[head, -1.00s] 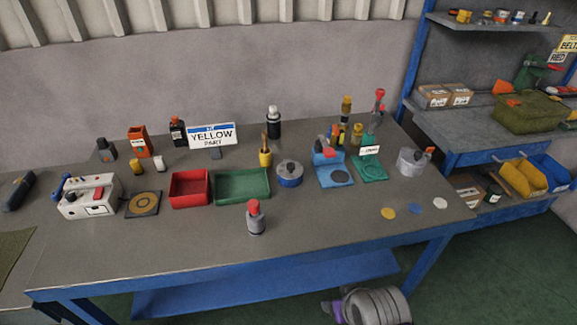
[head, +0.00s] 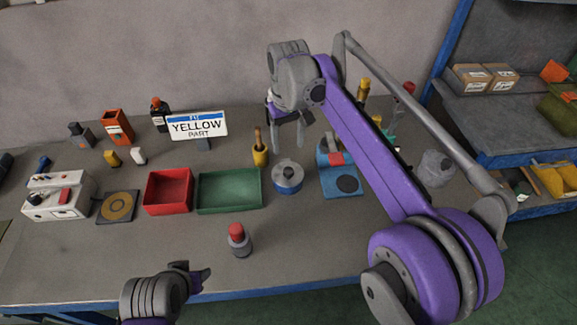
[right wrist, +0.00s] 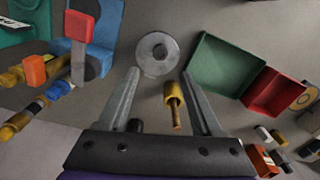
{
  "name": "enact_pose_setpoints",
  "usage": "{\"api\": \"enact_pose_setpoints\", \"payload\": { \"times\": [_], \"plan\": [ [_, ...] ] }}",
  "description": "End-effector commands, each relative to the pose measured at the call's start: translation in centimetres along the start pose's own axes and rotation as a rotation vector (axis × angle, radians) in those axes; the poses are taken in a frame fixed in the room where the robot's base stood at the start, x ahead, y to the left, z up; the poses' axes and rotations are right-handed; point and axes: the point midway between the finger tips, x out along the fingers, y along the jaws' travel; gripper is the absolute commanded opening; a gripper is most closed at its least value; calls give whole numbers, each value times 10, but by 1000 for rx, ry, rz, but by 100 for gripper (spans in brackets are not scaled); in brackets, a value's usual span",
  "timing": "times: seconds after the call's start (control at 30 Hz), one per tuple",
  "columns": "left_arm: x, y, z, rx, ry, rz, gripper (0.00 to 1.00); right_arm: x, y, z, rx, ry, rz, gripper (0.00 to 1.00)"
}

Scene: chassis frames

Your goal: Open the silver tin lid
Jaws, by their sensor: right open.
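A round silver tin (head: 288,178) with a blue band and a flat lid with a small centre knob stands on the workbench, right of the green tray. In the right wrist view the tin (right wrist: 157,52) shows from above, lid on, just beyond my fingertips. My right gripper (head: 289,130) is open and empty, above the back of the bench behind the tin. Its two fingers are spread in the right wrist view (right wrist: 160,74). My left gripper (head: 197,274) is low at the front edge of the bench, apart from the tin; its jaw opening is unclear.
The green tray (head: 202,204) and red tray (head: 150,206) lie left of the tin. A yellow-handled tool (head: 260,155) stands behind it, and a blue stand (head: 325,180) is close on its right. A red-capped bottle (head: 239,240) stands in front. Another grey tin (head: 434,165) is farther right.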

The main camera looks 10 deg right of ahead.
Motion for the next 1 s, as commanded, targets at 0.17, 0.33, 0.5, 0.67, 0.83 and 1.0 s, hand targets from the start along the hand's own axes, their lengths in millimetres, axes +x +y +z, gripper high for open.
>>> {"api": "enact_pose_setpoints", "payload": {
  "times": [0.17, 0.33, 0.5, 0.67, 0.83, 1.0],
  "plan": [
    [3, 0, 3, 0, -2, 0, 50, 30, 0, 0, 0, 0, 0, 66],
    [5, 0, 5, 0, -4, 0, 50, 63, 0, 0, 1, 1, 0, 66],
    [6, 0, 6, 0, -5, 0, 50, 88, 0, 0, 1, 2, 0, 66],
    [7, 0, 6, 0, -5, 0, 50, 100, 0, 0, 1, 2, 0, 66],
    [7, 0, 6, 0, -5, 0, 50, 102, 0, 0, 1, 2, 0, 66],
    [7, 0, 6, 0, -5, 0, 50, 102, 0, 0, 1, 2, 0, 61]
  ]
}}
